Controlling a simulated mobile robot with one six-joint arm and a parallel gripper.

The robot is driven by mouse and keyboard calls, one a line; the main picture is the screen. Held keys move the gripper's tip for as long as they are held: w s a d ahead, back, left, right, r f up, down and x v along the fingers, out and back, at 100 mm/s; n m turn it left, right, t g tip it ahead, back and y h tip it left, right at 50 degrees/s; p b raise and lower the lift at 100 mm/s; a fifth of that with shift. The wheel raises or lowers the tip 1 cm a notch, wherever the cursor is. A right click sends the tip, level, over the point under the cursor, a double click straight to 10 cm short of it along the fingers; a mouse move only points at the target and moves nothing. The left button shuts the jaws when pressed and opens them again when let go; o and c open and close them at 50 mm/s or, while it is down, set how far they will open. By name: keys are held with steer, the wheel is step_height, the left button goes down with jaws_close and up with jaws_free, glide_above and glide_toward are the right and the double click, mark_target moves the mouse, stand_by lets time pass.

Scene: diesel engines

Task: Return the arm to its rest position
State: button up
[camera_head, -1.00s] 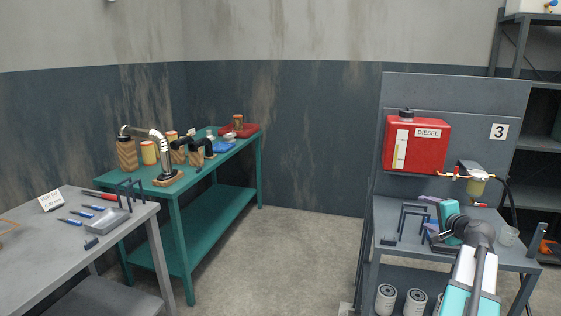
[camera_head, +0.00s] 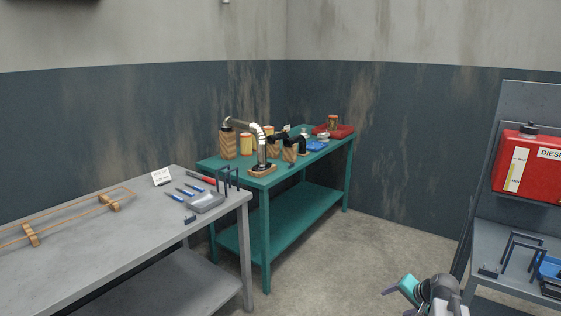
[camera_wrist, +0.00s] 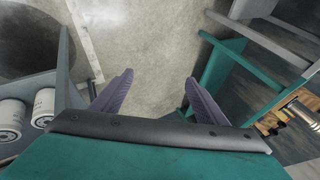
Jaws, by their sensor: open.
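My arm shows at the bottom right of the head view, with its grey and teal links folded low beside the grey bench with the diesel tank. My gripper (camera_wrist: 155,98) shows in the wrist view with its two purple fingers apart and nothing between them. Below the fingers is bare concrete floor.
The grey bench (camera_head: 488,240) at right carries a red diesel tank (camera_head: 526,168) and dark brackets. A teal table (camera_head: 265,183) holds pipes and wooden blocks. A grey table (camera_head: 80,240) holds blue-handled tools. White filters (camera_wrist: 10,115) stand at left in the wrist view. Floor (camera_head: 335,270) between is clear.

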steer(key=s+a+f+n+g+h, duration=0.1)
steer(key=s+a+f+n+g, duration=0.15)
steer(key=s+a+f, duration=0.4)
steer(key=s+a+f+n+g, duration=0.2)
steer(key=s+a+f+n, duration=0.15)
steer(key=a, duration=0.55)
steer(key=s+a+f+n+g+h, duration=0.1)
steer(key=s+a+f+n+g, duration=0.2)
steer(key=a+f, duration=0.4)
steer(key=s+f+g+b, duration=0.2)
steer(key=s+f, duration=0.8)
steer(key=s, duration=0.3)
steer(key=s+f+g+b, duration=0.1)
steer(key=s+f+g, duration=0.1)
steer(key=s+f, duration=0.8)
steer(key=s+a, duration=0.1)
steer(key=s, duration=0.2)
steer(key=shift+f+g+b, duration=0.35)
steer(key=shift+f, duration=0.05)
steer(key=shift+s, duration=0.1)
steer(key=shift+c, duration=0.2)
